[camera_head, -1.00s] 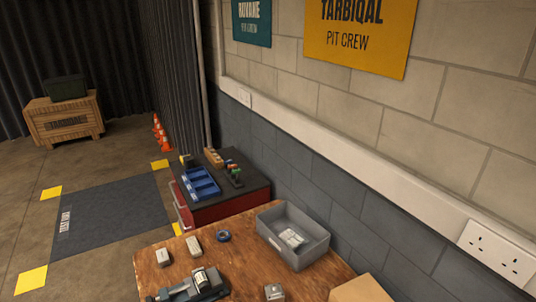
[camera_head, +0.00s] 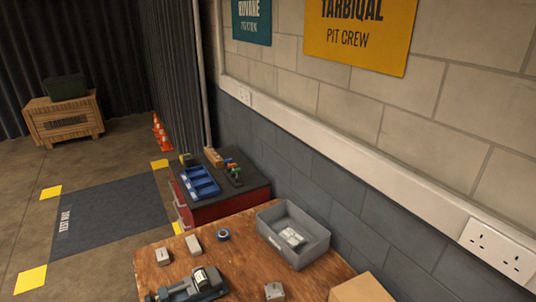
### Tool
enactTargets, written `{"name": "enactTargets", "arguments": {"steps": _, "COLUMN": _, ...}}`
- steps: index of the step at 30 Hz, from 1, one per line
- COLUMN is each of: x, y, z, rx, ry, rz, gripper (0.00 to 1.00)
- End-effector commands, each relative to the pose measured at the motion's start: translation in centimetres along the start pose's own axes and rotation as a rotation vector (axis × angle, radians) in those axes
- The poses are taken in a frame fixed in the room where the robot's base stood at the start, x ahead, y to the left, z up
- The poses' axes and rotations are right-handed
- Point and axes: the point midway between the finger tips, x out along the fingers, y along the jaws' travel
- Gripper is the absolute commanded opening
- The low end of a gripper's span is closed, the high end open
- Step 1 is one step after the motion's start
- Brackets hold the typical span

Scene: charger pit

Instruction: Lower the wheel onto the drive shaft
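My gripper is not in view. A dark grey vise-like device (camera_head: 205,289) sits at the bench's near left, cut by the bottom edge. A black and white cylindrical piece (camera_head: 200,277) is on it. I cannot make out a drive shaft.
A grey bin (camera_head: 295,250) with a pale packet inside stands at the bench's right, by the wall. Small pale blocks (camera_head: 193,245) and a cardboard box (camera_head: 361,289) are on the bench. Behind it is a red cabinet (camera_head: 228,205) with a blue tray (camera_head: 199,183).

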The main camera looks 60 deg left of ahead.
Motion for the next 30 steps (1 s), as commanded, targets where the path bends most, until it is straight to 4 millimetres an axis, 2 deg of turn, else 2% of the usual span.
{"name": "enactTargets", "arguments": {"steps": 8, "x": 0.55, "y": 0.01, "z": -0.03, "rx": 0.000, "ry": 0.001, "rz": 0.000, "gripper": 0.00}}
{"name": "enactTargets", "arguments": {"steps": 9, "x": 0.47, "y": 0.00, "z": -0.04, "rx": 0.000, "ry": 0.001, "rz": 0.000, "gripper": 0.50}}
{"name": "enactTargets", "arguments": {"steps": 14, "x": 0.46, "y": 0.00, "z": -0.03, "rx": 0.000, "ry": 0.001, "rz": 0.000, "gripper": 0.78}}
{"name": "enactTargets", "arguments": {"steps": 16, "x": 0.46, "y": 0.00, "z": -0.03, "rx": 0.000, "ry": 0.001, "rz": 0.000, "gripper": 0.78}}
{"name": "enactTargets", "arguments": {"steps": 17, "x": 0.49, "y": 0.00, "z": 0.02, "rx": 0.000, "ry": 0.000, "rz": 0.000, "gripper": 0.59}}
{"name": "enactTargets", "arguments": {"steps": 18, "x": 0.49, "y": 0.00, "z": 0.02, "rx": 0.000, "ry": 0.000, "rz": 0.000, "gripper": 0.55}}
{"name": "enactTargets", "arguments": {"steps": 26, "x": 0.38, "y": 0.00, "z": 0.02, "rx": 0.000, "ry": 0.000, "rz": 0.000, "gripper": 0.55}}
{"name": "enactTargets", "arguments": {"steps": 30, "x": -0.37, "y": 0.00, "z": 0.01, "rx": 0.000, "ry": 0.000, "rz": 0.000, "gripper": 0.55}}
